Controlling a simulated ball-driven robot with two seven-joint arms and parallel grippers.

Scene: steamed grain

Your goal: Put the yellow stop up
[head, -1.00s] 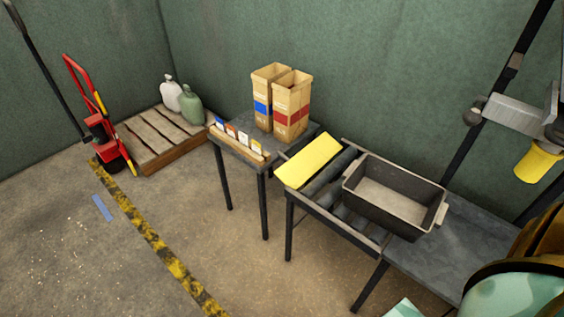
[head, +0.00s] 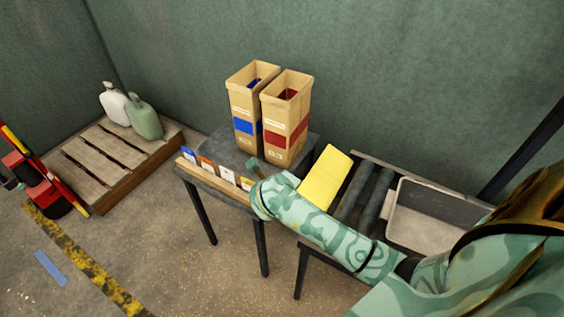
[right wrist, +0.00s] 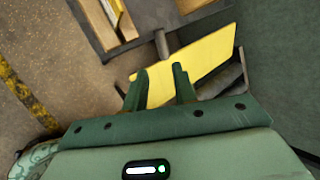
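The yellow stop (head: 325,178) is a flat yellow plate at the left end of the roller conveyor (head: 362,200). It looks slanted, but its exact angle is hard to tell. My right arm reaches in from the right, and its gripper (head: 258,168) is just left of the stop, over the small table's edge. My left gripper is not in view.
A grey bin (head: 425,222) sits on the rollers. Two tall cardboard boxes (head: 285,118) stand on the small table (head: 222,155), with a row of cards (head: 207,165) along its front. A pallet (head: 95,160) with two jugs stands at left.

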